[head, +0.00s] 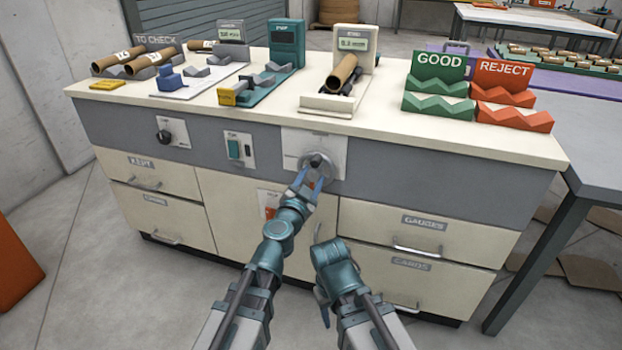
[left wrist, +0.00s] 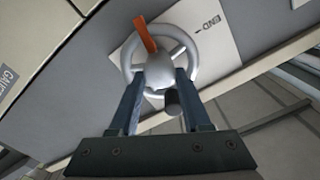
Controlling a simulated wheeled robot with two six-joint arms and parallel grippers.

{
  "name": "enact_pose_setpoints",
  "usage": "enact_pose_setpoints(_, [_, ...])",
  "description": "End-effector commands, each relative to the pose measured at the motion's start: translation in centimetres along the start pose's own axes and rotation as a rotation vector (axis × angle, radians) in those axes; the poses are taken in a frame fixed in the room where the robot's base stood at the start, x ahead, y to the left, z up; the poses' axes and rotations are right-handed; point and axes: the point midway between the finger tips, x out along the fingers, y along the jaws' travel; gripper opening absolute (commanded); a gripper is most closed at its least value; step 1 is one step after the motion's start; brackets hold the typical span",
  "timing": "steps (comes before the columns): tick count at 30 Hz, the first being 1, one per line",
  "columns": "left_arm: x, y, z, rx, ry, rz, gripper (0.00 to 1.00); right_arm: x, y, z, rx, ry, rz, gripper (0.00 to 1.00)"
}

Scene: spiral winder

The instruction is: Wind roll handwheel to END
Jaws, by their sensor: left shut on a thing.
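The grey roll handwheel (head: 335,160) is on the bench's front panel, on a pale plate. In the left wrist view, the handwheel (left wrist: 188,40) has a rounded hub (left wrist: 158,72), an orange pointer (left wrist: 146,35) and a dark knob (left wrist: 172,101). The pointer points up and slightly left, away from the END mark (left wrist: 210,23) at the upper right. My left gripper (head: 309,178) is shut on the handwheel, its fingers on either side of the hub (left wrist: 157,80). My right gripper (head: 325,312) hangs low before the drawers; its jaws are unclear.
The bench top (head: 400,140) holds cardboard tubes (head: 343,72), gauges, a green GOOD rack (head: 438,98) and a red REJECT rack (head: 510,110). Left of the handwheel are a green switch (head: 235,150) and a black knob (head: 164,136). Drawer handles (head: 415,250) stick out below.

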Motion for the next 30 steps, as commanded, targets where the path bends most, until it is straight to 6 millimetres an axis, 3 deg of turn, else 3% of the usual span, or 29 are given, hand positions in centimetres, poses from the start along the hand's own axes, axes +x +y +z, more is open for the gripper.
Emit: enact_pose_setpoints(30, [-0.16,0.42,0.11,0.899,0.001,0.002,0.0,0.26,-0.03,-0.02,0.0,0.0,0.0,0.5])
